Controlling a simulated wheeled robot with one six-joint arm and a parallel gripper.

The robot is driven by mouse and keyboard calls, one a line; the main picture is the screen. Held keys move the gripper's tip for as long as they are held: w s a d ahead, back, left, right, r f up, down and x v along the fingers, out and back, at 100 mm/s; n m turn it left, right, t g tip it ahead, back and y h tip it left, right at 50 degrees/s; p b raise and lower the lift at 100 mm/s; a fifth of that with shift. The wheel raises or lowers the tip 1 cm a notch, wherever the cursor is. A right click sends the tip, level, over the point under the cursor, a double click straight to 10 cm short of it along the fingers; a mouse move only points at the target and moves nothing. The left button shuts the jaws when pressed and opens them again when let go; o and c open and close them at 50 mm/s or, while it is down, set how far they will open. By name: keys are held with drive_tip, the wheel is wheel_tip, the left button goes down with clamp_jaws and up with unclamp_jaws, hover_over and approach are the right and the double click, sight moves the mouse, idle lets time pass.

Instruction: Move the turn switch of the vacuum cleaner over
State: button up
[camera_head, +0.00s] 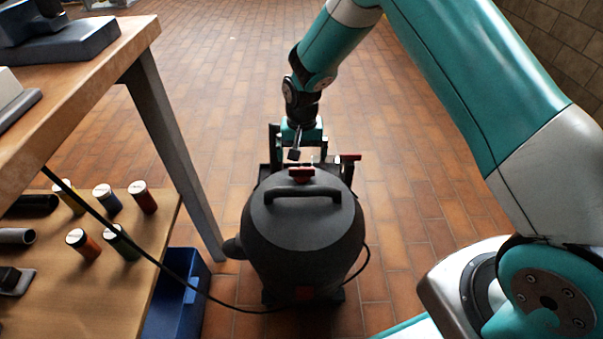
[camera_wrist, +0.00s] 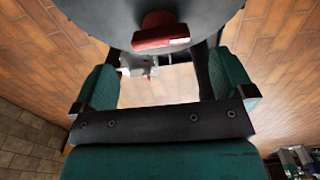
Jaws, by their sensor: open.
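The vacuum cleaner (camera_head: 310,235) is a dark grey drum standing upright on the tiled floor, with a black carry handle on its lid. Its red turn switch (camera_head: 301,174) sits on the lid's far edge, beyond the handle; in the wrist view it shows as a red knob (camera_wrist: 160,38) at top centre. My gripper (camera_head: 298,153) is at the far side of the vacuum, behind the switch. In the wrist view my gripper (camera_wrist: 160,90) is open, fingers spread wide left and right, with nothing between them. The switch appears apart from both fingers.
A red-tipped part (camera_head: 350,157) sticks out just right of the switch. A workbench (camera_head: 100,60) with a lower shelf (camera_head: 145,250) holding several coloured cylinders stands left. A blue bin (camera_head: 180,300) is beside the vacuum. A black cable runs across to it. Floor behind and right is clear.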

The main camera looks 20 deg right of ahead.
sight(302, 168)
wheel_tip(302, 168, down, 6)
drive_tip(key=shift+f+b, duration=0.1)
drive_tip(key=shift+b, duration=0.6)
drive_tip(key=c, duration=0.9)
